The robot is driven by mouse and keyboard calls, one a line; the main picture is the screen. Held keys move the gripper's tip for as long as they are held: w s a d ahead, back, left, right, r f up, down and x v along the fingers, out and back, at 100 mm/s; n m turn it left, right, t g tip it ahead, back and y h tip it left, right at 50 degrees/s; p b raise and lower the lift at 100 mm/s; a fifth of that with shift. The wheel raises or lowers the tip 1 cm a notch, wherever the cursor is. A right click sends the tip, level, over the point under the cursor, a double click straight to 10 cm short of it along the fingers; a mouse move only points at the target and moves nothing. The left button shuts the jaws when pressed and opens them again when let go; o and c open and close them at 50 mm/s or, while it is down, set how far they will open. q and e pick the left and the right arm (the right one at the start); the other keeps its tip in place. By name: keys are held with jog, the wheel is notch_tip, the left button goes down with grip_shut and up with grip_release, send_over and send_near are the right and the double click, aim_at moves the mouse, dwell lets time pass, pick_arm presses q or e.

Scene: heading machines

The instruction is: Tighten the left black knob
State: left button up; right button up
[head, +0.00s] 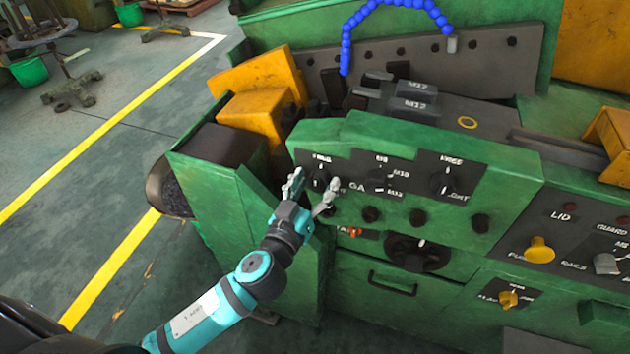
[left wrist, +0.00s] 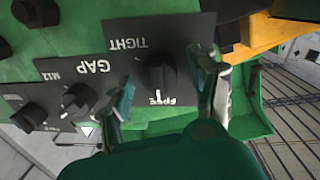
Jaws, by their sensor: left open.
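The left black knob (head: 319,180) sits on the dark label plate at the left end of the green machine's control panel. In the left wrist view, which is upside down, the knob (left wrist: 157,73) shows with the word TIGHT above it and a partly readable label below. A white mark on the knob is on the side of that lower label. My left gripper (head: 315,182) is open in front of the panel. In the left wrist view its two fingers (left wrist: 167,76) stand on either side of the knob, with gaps showing. My right gripper is not in view.
A middle knob (head: 378,180) and a right knob (head: 441,184) sit along the same panel. Several black buttons (head: 371,214) and a round dial (head: 417,252) are below. A yellow knob (head: 539,250) is at lower right. Open floor lies to the left.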

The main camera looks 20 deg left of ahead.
pick_arm(q)
jog(key=c, duration=1.1)
jog(key=shift+c, duration=0.2)
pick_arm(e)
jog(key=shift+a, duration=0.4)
